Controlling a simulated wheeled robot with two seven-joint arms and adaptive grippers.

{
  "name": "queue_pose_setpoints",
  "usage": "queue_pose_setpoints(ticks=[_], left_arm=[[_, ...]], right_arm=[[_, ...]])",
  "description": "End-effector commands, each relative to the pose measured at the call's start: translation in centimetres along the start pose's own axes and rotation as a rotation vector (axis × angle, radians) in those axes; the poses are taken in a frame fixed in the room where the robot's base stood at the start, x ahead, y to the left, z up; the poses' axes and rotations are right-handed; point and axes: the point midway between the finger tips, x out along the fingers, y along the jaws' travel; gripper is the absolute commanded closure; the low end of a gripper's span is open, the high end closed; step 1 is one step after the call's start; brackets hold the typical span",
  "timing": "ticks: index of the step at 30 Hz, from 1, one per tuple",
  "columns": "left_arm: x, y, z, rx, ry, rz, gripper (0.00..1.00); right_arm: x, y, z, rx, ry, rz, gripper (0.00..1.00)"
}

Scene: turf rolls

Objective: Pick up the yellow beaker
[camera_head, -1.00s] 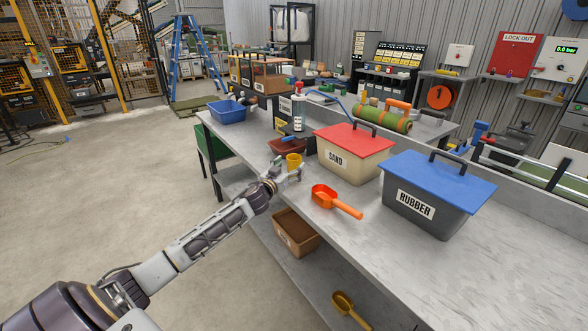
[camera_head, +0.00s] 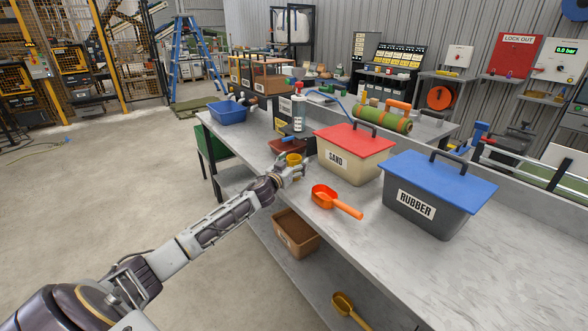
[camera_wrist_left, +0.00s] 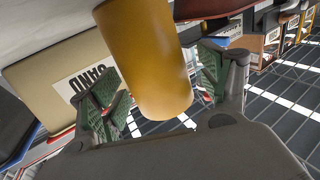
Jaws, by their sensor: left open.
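The yellow beaker (camera_head: 293,159) stands on the grey bench in the head view, its lower part hidden behind my left gripper. My left gripper (camera_head: 296,168) is open right at the beaker. In the left wrist view the beaker (camera_wrist_left: 150,60) is large and lies between the two green-padded fingers of the left gripper (camera_wrist_left: 160,95). Gaps show near the fingers, and I cannot tell whether either one touches it. My right gripper is in neither view.
A red-lidded SAND box (camera_head: 352,155) and a blue-lidded RUBBER box (camera_head: 433,195) stand right of the beaker. An orange scoop (camera_head: 335,201) lies nearer on the bench. A dark red tray (camera_head: 288,146) is just behind the beaker. A blue bin (camera_head: 228,112) is farther left.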

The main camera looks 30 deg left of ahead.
Motion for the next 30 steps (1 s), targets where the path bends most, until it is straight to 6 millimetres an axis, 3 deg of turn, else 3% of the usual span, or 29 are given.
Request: queue_pose_setpoints(ticks=[8, 20, 30], left_arm=[[-0.02, 0.03, 0.02, 0.000, 0.000, 0.000, 0.23], [-0.03, 0.03, 0.02, 0.000, 0.000, 0.000, 0.75], [-0.02, 0.02, -0.16, 0.000, 0.001, 0.001, 0.75]], right_arm=[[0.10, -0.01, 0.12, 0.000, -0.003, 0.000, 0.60], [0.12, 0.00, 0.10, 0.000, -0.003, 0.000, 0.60], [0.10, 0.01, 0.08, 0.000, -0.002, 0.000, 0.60]])
